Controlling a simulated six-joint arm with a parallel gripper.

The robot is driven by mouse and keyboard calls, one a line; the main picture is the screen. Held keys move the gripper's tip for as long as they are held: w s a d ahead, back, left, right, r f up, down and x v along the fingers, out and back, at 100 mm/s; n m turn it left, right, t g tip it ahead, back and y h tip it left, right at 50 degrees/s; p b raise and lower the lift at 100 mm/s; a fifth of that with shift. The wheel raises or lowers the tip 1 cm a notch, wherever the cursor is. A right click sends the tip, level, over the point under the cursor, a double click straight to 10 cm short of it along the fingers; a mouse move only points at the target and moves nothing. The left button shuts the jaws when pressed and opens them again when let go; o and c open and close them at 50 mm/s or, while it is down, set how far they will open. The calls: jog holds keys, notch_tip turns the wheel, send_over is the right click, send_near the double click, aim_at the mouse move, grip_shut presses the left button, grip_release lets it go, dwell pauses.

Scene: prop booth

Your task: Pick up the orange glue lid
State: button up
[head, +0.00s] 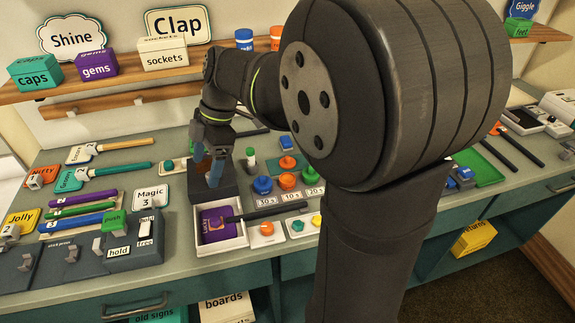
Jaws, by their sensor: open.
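A round orange lid-like piece (287,181) sits on the counter between a blue one (262,185) and a green one (310,174), behind small time labels. It looks like the orange glue lid, but its lettering is too small to confirm. Another small orange piece (267,228) lies on a white plate nearer the front. My gripper (209,174) is open, pointing down over a dark block-like stand (226,190), left of the orange lid and apart from it. I cannot tell whether the fingers touch the stand.
A white tray (241,241) with a purple item stands in front of the gripper. A small green-capped bottle (251,160) is right of it. Colored pens and a switch panel (70,262) fill the left. My large arm link hides the counter's middle right.

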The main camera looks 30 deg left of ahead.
jog(key=w+m+t, duration=0.2)
jog(key=w+m, duration=0.4)
jog(key=w, duration=0.6)
jog(key=m+t+h, duration=0.2)
jog(key=m, duration=0.6)
send_over(287, 157)
jog(key=f, duration=0.9)
jog(key=s+f, duration=0.1)
jog(key=f, duration=0.2)
jog(key=shift+d+f, duration=0.2)
jog(key=shift+w+a+f, duration=0.1)
jog(key=shift+w+f, duration=0.05)
jog(key=shift+f, duration=0.9)
jog(key=shift+w+f, duration=0.15)
jog(key=shift+f, duration=0.85)
jog(key=shift+w+a+f, duration=0.1)
jog(key=shift+w+f, duration=0.05)
jog(key=shift+f, duration=0.9)
jog(key=c, duration=1)
